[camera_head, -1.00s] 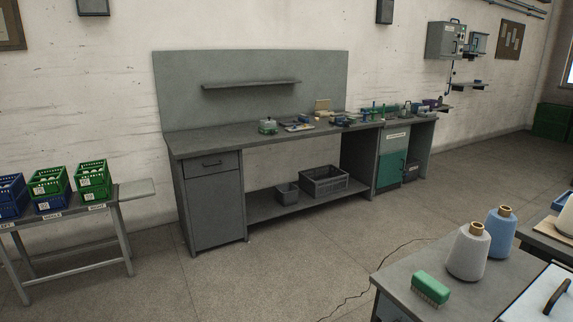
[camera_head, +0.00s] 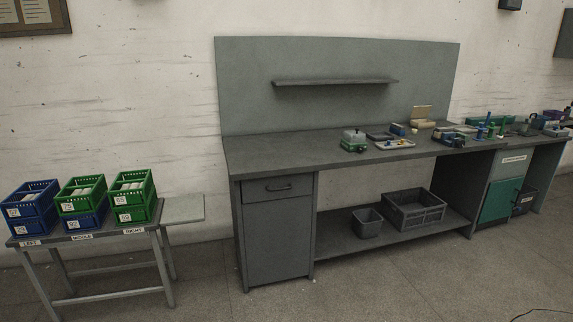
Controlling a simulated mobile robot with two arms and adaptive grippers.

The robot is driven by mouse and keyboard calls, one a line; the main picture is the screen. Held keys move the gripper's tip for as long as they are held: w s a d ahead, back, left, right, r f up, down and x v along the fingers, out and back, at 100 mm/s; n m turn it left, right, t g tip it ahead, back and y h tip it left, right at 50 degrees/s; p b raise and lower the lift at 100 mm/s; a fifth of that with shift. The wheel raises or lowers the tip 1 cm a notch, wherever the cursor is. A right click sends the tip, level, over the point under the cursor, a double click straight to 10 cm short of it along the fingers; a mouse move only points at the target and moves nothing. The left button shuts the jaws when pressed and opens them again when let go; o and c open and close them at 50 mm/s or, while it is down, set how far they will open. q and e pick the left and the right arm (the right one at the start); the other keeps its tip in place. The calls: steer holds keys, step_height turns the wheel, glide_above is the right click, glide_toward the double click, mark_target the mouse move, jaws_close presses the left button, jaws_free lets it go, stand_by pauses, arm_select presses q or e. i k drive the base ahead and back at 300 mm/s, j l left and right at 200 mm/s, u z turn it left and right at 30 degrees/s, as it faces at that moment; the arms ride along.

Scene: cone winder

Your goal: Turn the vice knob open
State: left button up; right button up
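A grey workbench (camera_head: 275,147) stands against the wall with several small tools and devices on its top. A small green and grey device (camera_head: 354,141) sits near the middle of the bench top. It is too small to tell whether it is the vice, and I cannot make out a vice knob. Several blue and green items (camera_head: 484,131) stand farther right on the bench, also too small to identify. Neither of my grippers is in view.
A side table (camera_head: 183,208) at left holds stacked blue and green crates (camera_head: 133,190). Grey bins (camera_head: 413,210) sit on the bench's lower shelf. A cabinet with a green door (camera_head: 498,200) is at right. The floor in front is clear.

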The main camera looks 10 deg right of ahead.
mark_target(460, 143)
steer(key=i+l+z, duration=0.15)
steer(key=i+z, duration=0.7)
steer(key=i+j+z, duration=0.15)
steer(key=i+z, duration=0.25)
steer(key=i+j+z, duration=0.3)
steer(key=i+z, duration=0.15)
steer(key=i+l+z, duration=0.3)
steer(key=i+z, duration=0.15)
steer(key=i, duration=0.6)
steer(key=i+z, duration=0.45)
steer(key=i, duration=0.6)
steer(key=i+j+u, duration=0.1)
steer(key=i+u, duration=0.2)
steer(key=i, duration=0.8)
steer(key=i+l+u, duration=0.15)
steer(key=i+u, duration=0.15)
steer(key=i, duration=0.8)
steer(key=i+u, duration=0.2)
steer(key=i, duration=0.35)
steer(key=i+l+u, duration=0.2)
steer(key=i, duration=0.35)
steer(key=i+l+u, duration=0.2)
steer(key=i, duration=0.35)
steer(key=l+u, duration=0.1)
steer(key=u, duration=2.2)
